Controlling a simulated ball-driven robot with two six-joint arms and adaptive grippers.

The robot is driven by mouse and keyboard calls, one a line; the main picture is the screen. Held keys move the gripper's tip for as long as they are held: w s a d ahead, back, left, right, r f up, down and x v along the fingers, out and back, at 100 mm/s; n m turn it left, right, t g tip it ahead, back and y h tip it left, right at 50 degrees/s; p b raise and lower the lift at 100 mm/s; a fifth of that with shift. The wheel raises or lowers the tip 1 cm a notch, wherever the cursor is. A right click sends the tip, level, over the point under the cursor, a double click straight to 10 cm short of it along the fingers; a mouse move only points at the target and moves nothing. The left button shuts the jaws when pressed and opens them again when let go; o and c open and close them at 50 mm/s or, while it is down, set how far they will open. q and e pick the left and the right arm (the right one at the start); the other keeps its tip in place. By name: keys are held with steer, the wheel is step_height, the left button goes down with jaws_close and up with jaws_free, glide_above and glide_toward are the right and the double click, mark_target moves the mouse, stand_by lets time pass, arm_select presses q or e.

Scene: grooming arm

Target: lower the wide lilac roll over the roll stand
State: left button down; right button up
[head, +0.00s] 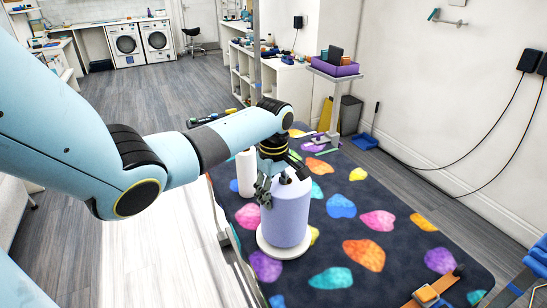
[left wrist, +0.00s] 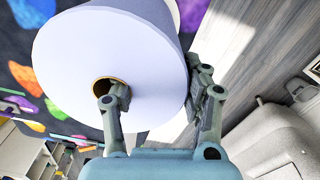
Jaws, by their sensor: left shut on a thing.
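The wide lilac roll (head: 285,217) is upright in the head view, with a white round base (head: 268,250), apparently the roll stand's, showing around its bottom. I cannot tell whether the roll touches that base. The stand's post is hidden. My left gripper (head: 276,183) is shut on the roll's upper end. In the left wrist view the lilac roll (left wrist: 75,60) shows its flat end and brown core hole. One finger of the left gripper (left wrist: 155,90) reaches into the hole and the other lies against the outer side.
A narrow white roll (head: 246,173) stands just left of the lilac roll. A dark mat with coloured patches (head: 325,235) lies beneath. A purple tray on a stand (head: 335,68) is behind, and an orange strap (head: 430,292) is at the front right.

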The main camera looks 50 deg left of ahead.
arm_select(q)
steer(key=shift+f+b, duration=0.5)
steer(key=shift+f, duration=0.5)
steer(key=c, duration=0.6)
jaws_free()
steer(key=shift+o, duration=0.2)
steer(key=shift+r, duration=0.1)
step_height(320, 180, up, 12)
